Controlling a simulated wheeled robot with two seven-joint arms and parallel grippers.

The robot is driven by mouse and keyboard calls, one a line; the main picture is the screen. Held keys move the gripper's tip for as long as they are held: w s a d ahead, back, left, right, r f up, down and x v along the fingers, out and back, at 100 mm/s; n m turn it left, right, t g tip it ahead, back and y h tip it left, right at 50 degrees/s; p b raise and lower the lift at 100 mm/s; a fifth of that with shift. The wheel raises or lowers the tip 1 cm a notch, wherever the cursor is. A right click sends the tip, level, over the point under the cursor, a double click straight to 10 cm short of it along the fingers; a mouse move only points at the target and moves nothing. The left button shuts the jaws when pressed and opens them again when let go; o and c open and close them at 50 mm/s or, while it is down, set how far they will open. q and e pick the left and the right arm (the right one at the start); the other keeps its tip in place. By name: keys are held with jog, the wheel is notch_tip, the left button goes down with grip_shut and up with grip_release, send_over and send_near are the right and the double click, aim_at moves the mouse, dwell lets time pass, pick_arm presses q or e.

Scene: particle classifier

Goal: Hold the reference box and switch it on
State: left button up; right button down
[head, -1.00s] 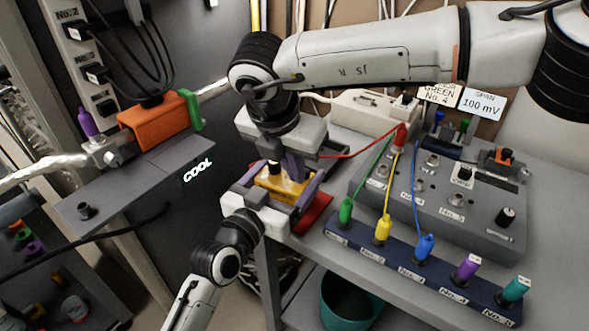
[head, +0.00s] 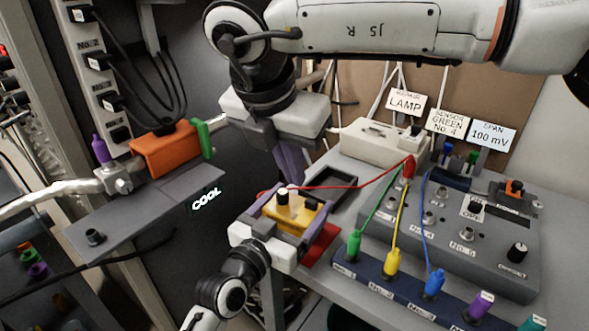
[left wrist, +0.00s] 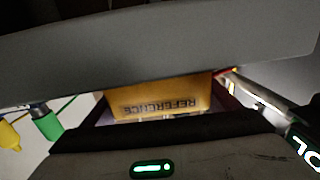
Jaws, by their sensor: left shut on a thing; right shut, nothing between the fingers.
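The reference box (head: 296,216) is yellow, with a dark, light-topped knob (head: 283,196) and a second dark part on its top. My left gripper (head: 287,224) is shut on it, with a finger on either side, at the shelf's front-left edge. The left wrist view shows the box's REFERENCE label (left wrist: 160,105), upside down. My right gripper (head: 289,160) is shut and empty, pointing down above and behind the box, apart from it. I cannot tell from the knob whether the box is on.
A red lead (head: 350,184) runs from near the box to a red plug. A grey panel (head: 480,255) and a blue socket strip (head: 400,288) with coloured plugs fill the right. A cream case (head: 375,148) stands behind. A COOL-marked grey unit (head: 150,205) is left.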

pick_arm(q)
jog(key=shift+f, duration=0.1)
jog(key=o, duration=1.6)
